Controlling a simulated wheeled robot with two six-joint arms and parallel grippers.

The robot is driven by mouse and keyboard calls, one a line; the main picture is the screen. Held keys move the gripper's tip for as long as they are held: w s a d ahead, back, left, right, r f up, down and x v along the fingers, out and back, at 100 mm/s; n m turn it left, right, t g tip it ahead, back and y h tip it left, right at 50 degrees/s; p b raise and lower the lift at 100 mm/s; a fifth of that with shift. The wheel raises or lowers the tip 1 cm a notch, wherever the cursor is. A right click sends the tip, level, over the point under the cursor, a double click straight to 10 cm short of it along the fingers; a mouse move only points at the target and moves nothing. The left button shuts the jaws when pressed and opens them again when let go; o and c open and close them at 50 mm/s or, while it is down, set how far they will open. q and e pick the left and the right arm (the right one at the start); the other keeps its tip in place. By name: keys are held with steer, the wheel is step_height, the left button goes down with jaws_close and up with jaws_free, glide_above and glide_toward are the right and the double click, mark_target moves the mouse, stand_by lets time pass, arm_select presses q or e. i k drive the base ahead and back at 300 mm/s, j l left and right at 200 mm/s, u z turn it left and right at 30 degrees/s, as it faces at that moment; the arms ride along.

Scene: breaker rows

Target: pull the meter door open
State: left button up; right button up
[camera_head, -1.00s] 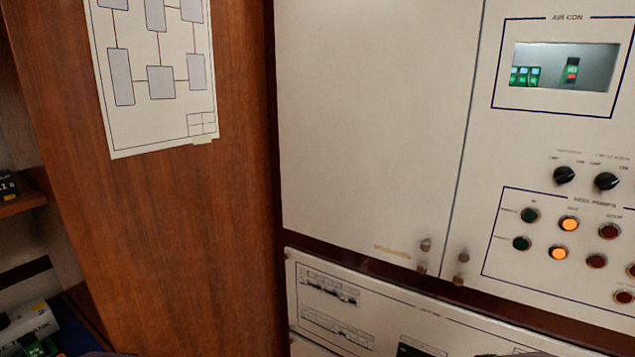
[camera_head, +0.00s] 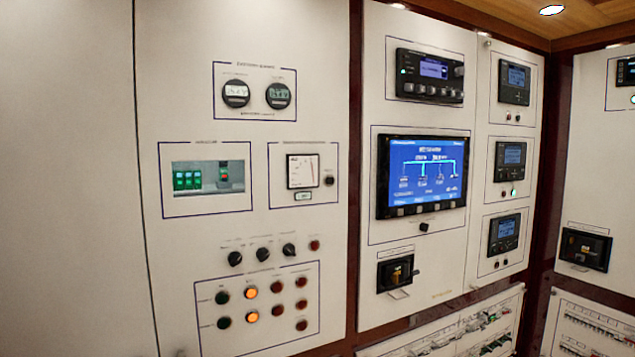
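No door is labelled as the meter door that I can read. A white panel door (camera_head: 330,120) in the middle carries two round digital gauges (camera_head: 257,95) at the top and a square needle meter (camera_head: 302,171) below them. It looks flush with its neighbours, with a thin dark seam along its left side. Its lower edge is cut off by the picture. Neither of my grippers is in view.
A plain white door (camera_head: 70,180) fills the left. On the middle panel are a green-lit breaker window (camera_head: 208,178), knobs (camera_head: 262,254) and lit buttons (camera_head: 252,317). A panel with a blue screen (camera_head: 427,172) stands right, beyond dark wood trim (camera_head: 355,200).

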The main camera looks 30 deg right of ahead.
mark_target(263, 85)
steer(key=z, duration=0.8)
